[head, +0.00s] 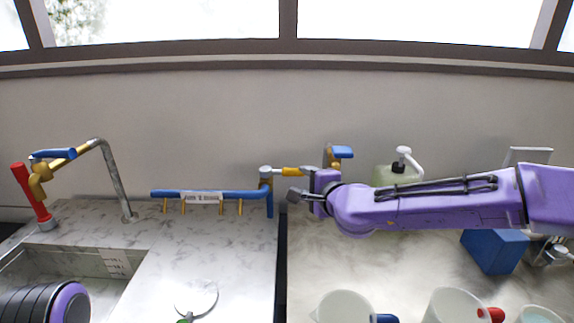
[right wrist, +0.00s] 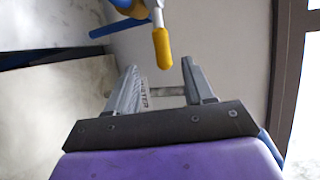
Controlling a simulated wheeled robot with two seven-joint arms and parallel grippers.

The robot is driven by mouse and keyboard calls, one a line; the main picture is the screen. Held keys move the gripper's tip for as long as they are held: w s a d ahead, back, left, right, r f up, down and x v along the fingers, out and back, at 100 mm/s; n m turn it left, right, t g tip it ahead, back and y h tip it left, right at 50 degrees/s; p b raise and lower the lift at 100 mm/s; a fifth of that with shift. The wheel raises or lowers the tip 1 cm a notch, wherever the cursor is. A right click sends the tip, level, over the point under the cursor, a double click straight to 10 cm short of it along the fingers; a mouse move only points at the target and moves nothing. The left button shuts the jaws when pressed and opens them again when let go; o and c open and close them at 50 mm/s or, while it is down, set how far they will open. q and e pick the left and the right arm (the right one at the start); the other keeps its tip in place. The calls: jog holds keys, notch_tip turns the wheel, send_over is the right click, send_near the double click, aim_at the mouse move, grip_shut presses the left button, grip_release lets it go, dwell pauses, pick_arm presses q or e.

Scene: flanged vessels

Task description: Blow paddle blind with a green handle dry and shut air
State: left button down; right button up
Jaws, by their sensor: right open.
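The paddle blind (head: 198,296), a pale round disc, lies flat on the left counter near the front edge of the head view. Its green handle (head: 184,321) is partly cut off by the frame. A blue air pipe (head: 225,194) on brass legs carries a small label that I cannot read surely. A yellow lever (head: 293,171) sits on a metal fitting at its right end. My right gripper (head: 299,194) is open and empty beside the lever. In the right wrist view, the yellow lever (right wrist: 162,48) hangs just beyond the open fingers (right wrist: 163,78), apart from them.
A sink with a faucet (head: 110,170) with red and blue parts is at left. A blue-topped fitting (head: 343,152), a pale green pump bottle (head: 398,170) and a blue block (head: 494,250) stand around my right arm. White vessels (head: 345,306) stand at front right. A dark gap splits the counters.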

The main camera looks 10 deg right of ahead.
aim_at(293, 173)
jog(key=p+x, duration=0.1)
jog(key=x, duration=0.4)
jog(key=p+x, duration=0.1)
jog(key=x, duration=0.3)
jog(key=shift+w+a+r+p, duration=0.15)
jog(key=shift+w+p, duration=0.15)
jog(key=shift+w, duration=0.15)
jog(key=shift+s, duration=0.1)
grip_shut()
